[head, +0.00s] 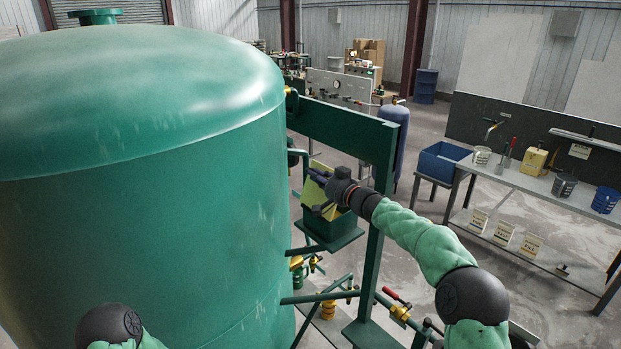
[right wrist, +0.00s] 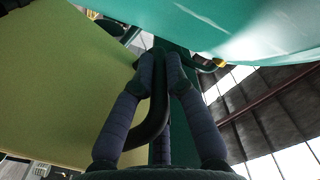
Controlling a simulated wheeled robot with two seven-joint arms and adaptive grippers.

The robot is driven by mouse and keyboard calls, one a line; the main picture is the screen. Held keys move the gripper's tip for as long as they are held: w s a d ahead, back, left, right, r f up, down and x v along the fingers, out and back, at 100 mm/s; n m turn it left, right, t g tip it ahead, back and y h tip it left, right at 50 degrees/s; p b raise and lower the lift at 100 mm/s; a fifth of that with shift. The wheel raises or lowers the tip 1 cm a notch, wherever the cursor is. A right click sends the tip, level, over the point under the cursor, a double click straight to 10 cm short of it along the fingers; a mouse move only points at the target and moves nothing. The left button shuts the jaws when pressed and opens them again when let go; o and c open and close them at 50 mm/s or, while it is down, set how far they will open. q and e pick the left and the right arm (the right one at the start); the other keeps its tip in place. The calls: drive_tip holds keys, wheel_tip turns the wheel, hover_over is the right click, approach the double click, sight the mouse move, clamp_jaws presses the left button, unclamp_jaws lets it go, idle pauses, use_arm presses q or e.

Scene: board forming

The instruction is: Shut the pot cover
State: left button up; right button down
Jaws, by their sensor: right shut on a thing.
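The yellow-green pot cover (head: 311,194) sits at a tilt above a dark green box-shaped pot (head: 329,224) beside the big green tank. It fills the left of the right wrist view (right wrist: 55,85) as a flat panel. My right gripper (head: 318,176) is at the cover, and its fingers also show in the right wrist view (right wrist: 159,62). They are shut on a black curved handle (right wrist: 153,128) on the cover. The pot's inside is hidden. My left arm shows only at the bottom left edge; its gripper is out of view.
The large green tank (head: 130,190) stands close on the left. A green frame post (head: 377,220) and beam (head: 340,128) stand close around the pot. Valves with brass parts (head: 400,311) lie below. A workbench (head: 545,190) and blue bin (head: 441,163) stand farther right.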

drive_tip(key=shift+w+d+r+m, duration=0.1)
drive_tip(key=shift+w+d+m, duration=0.2)
drive_tip(key=shift+d, duration=0.15)
drive_tip(key=shift+w+d, duration=0.35)
drive_tip(key=shift+d, duration=0.2)
drive_tip(key=shift+w+d, duration=0.1)
drive_tip(key=c, duration=1.3)
unclamp_jaws()
drive_tip(key=shift+o, duration=0.2)
drive_tip(key=shift+f, duration=0.2)
drive_tip(key=v, duration=1.2)
